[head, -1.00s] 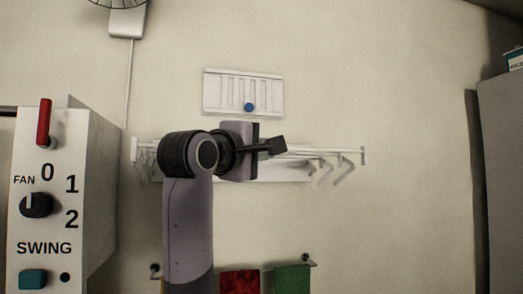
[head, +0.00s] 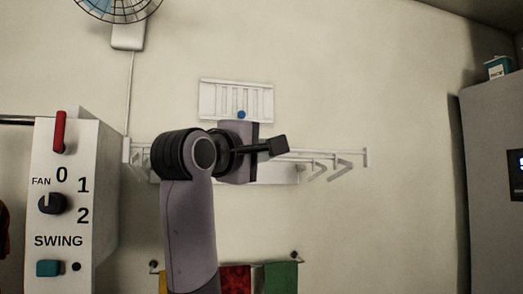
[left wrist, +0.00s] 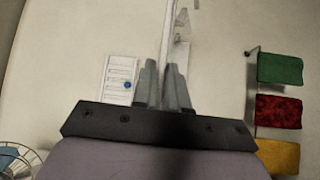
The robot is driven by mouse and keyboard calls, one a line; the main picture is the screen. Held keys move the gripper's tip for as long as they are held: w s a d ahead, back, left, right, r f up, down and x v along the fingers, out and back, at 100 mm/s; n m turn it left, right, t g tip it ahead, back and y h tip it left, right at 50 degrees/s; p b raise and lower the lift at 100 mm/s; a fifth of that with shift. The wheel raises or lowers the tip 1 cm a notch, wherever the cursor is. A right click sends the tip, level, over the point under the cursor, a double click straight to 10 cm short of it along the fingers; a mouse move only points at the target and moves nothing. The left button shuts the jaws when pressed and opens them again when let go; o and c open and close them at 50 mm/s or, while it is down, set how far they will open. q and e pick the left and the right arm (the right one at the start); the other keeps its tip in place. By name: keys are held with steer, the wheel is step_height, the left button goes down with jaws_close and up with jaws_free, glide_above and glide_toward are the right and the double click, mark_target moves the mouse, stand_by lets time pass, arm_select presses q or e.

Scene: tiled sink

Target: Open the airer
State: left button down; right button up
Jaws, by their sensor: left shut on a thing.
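The airer (head: 352,156) is a white wall rack with long rails and slanted side arms, in the middle of the head view. Its front rail stands out from the wall. My left gripper (left wrist: 163,88) is shut on the airer's white rail (left wrist: 172,40), which runs up from between the fingers in the left wrist view. In the head view my own wrist covers the fingers and the middle of the airer. My right gripper is in neither view.
A white louvred panel (head: 208,98) with a blue dot is on the wall above. Coloured towels (head: 281,278) hang below. A control box (head: 72,220) with knobs stands at left, a fan (head: 118,8) hangs at upper left, and a grey cabinet (head: 488,150) stands at right.

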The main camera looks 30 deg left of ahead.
arm_select(q)
steer(key=c, duration=1.3)
jaws_free()
steer(key=shift+w+d, duration=0.1)
steer(key=shift+c, duration=0.2)
steer(key=s+f+b, duration=0.1)
steer(key=s+b, duration=0.1)
steer(key=s, duration=0.5)
steer(key=shift+d, duration=0.2)
